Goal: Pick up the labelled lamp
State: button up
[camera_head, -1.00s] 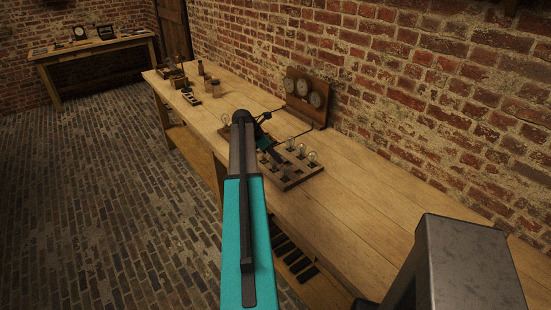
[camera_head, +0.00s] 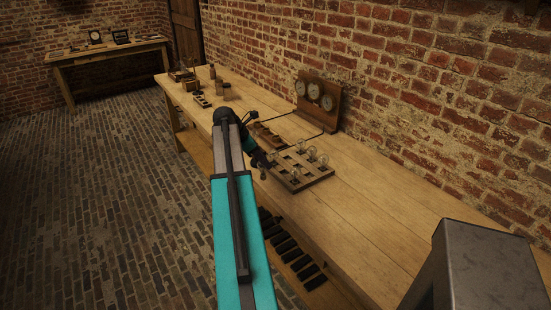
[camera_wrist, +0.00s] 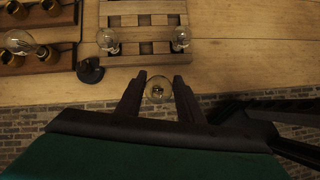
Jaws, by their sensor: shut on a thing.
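My gripper (camera_wrist: 158,86) is shut on a clear glass lamp (camera_wrist: 158,92), which sits between its two dark fingers in the wrist view. No label can be made out on it. In the head view my gripper (camera_head: 262,163) is at the bench's front edge, just left of a wooden lamp rack (camera_head: 290,184), with the held lamp small and blurred at its tip. The rack (camera_wrist: 145,8) shows ahead of the fingers in the wrist view, apart from them. It holds other glass lamps (camera_head: 323,160), two of them near its closer edge in the wrist view (camera_wrist: 181,38).
A wooden board with brass sockets (camera_wrist: 65,57) and a lamp (camera_wrist: 22,42) lies left of the rack. A small black knob (camera_wrist: 90,70) stands between them. A gauge panel (camera_head: 319,100) stands against the brick wall. The bench (camera_head: 370,225) is clear right of the rack.

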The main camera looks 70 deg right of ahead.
aim_at(260, 169)
jog(key=shift+w+a+r+b, duration=0.1)
jog(key=shift+w+a, duration=0.2)
jog(key=shift+a, duration=0.35)
jog(key=shift+w+a+r+b, duration=0.15)
jog(key=shift+w+a, duration=0.2)
jog(key=shift+a, duration=0.35)
jog(key=shift+w+a+f+b, duration=0.1)
jog(key=shift+w+a, duration=0.2)
jog(key=shift+a, duration=0.35)
